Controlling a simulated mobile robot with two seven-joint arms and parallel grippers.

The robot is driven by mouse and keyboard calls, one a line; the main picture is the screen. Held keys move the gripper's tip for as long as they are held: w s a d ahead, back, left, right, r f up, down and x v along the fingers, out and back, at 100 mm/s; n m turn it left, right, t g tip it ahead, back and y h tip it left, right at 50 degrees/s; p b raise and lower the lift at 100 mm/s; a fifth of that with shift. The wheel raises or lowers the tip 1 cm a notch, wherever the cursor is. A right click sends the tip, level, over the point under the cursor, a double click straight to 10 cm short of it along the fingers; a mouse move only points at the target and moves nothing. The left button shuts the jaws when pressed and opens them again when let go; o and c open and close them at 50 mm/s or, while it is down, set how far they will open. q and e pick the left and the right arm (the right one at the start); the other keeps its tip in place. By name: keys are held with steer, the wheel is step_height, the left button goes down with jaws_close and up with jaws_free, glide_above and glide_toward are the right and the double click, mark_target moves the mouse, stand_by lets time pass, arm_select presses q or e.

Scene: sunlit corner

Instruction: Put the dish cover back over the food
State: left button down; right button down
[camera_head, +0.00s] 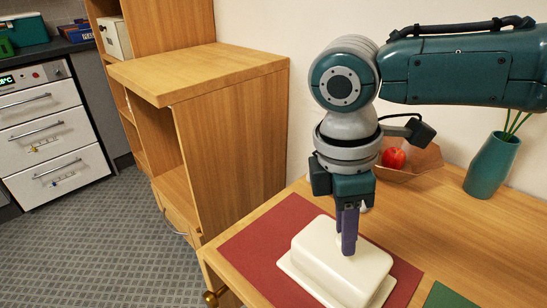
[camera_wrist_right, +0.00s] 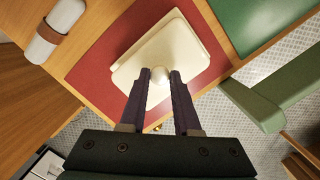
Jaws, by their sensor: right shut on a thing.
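The dish cover (camera_head: 342,262) is a cream, box-shaped lid with rounded edges and a round knob on top. It sits on or just above a cream dish (camera_head: 300,283) on the red mat (camera_head: 262,240); I cannot tell if there is a small gap. In the right wrist view the cover (camera_wrist_right: 187,48) shows from above. My right gripper (camera_head: 348,248) points down and is shut on the knob (camera_wrist_right: 160,76), with a finger on each side. No food shows; anything under the cover is hidden. My left gripper is not in view.
A wooden bowl (camera_head: 425,160) with a red apple (camera_head: 393,158) and a teal vase (camera_head: 492,165) stand at the back of the table. A green mat (camera_head: 447,297) lies at right. A wooden cabinet (camera_head: 235,140) stands left of the table. Bare tabletop (camera_head: 455,235) lies behind the mats.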

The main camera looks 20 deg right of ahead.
steer(key=shift+f, duration=0.3)
stand_by(0.6)
steer(key=shift+c, duration=0.3)
jaws_free()
stand_by(0.3)
step_height(320, 180, up, 8)
steer(key=p, duration=0.9)
stand_by(0.3)
